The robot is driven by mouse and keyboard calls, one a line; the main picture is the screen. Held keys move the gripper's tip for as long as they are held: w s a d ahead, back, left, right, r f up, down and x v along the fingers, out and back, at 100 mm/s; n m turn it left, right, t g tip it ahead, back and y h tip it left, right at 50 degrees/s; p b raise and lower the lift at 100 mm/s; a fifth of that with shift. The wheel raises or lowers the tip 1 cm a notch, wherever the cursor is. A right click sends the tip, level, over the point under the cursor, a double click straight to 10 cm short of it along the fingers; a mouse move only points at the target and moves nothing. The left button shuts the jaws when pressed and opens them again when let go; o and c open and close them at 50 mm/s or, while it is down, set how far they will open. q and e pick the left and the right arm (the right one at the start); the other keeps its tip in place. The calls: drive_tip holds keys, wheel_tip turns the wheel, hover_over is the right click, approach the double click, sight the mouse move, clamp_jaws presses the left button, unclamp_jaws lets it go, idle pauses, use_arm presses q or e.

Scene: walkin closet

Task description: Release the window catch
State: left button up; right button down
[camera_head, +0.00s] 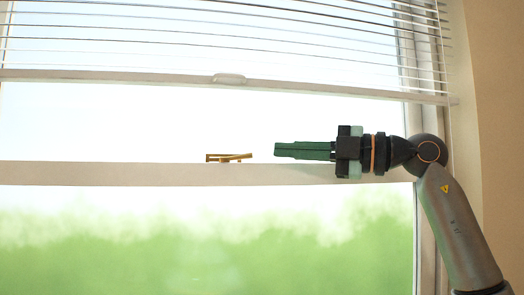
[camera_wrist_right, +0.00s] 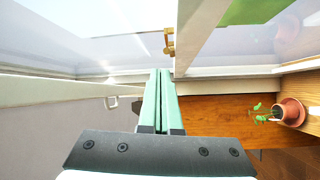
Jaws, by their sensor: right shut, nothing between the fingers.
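The brass window catch (camera_head: 229,157) sits on top of the white middle rail (camera_head: 120,173) of the window. It also shows in the right wrist view (camera_wrist_right: 169,42), just beyond the fingertips. My right gripper (camera_head: 276,150) comes in from the right, level with the catch and just above the rail. Its green fingers (camera_wrist_right: 160,73) are shut together and empty. A small gap separates the fingertips from the catch in the head view. My left gripper is not in either view.
A slatted blind with a white bottom bar (camera_head: 130,77) hangs above the rail. Its small handle (camera_head: 229,79) is above the catch. The window frame and wall stand at the right. In the wrist view, a potted plant (camera_wrist_right: 290,112) stands by a wooden surface (camera_wrist_right: 215,112).

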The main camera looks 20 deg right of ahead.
drive_tip(key=d, duration=0.3)
drive_tip(key=shift+s+d, duration=0.4)
